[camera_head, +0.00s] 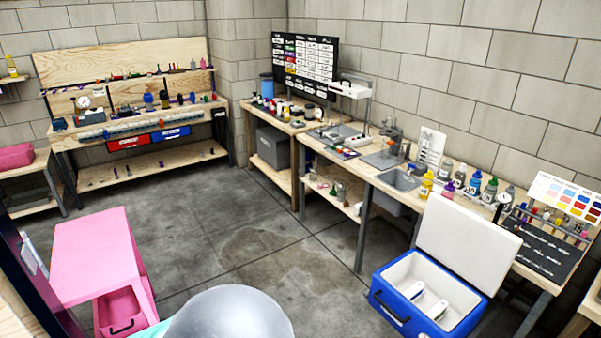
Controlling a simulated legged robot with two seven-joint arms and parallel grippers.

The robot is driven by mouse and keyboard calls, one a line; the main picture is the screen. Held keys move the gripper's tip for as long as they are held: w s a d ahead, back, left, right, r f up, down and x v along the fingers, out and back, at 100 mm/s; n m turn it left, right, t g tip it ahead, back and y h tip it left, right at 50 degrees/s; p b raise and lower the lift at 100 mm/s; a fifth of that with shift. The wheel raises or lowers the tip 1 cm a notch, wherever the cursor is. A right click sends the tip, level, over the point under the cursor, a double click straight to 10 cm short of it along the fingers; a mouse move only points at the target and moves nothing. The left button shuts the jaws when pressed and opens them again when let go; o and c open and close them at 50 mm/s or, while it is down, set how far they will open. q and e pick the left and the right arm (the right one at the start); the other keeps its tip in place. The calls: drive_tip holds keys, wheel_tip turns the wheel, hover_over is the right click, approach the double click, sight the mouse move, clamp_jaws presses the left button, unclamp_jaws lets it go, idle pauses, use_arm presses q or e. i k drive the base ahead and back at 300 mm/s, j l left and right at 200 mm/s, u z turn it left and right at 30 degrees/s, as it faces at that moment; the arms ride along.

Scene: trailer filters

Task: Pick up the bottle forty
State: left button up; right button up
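Several bottles stand upright in a row on the right workbench (375,172), by the back wall. They include a yellow bottle (427,186), a purple-labelled bottle (448,189), a blue bottle (474,184) and a green-capped bottle (490,191). Their labels are too small to read, so I cannot tell which one is bottle forty. Neither of my grippers shows in the head view. The bottles stand far from me across the floor, and nothing is seen touching them from my side.
A blue cooler (398,305) with its white lid (466,241) raised stands on the floor before the bottles' bench. A pink cabinet (97,255) with an open drawer stands at left. A wooden workbench (140,131) stands at the back left. The concrete floor (260,235) between is clear.

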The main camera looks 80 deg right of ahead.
sight(426, 189)
drive_tip(key=z, duration=3.65)
drive_tip(key=i+j+z, duration=0.3)
drive_tip(key=i+j, duration=0.45)
drive_tip(key=i+j+z, duration=0.3)
drive_tip(key=i+j, duration=0.6)
drive_tip(key=j, duration=0.1)
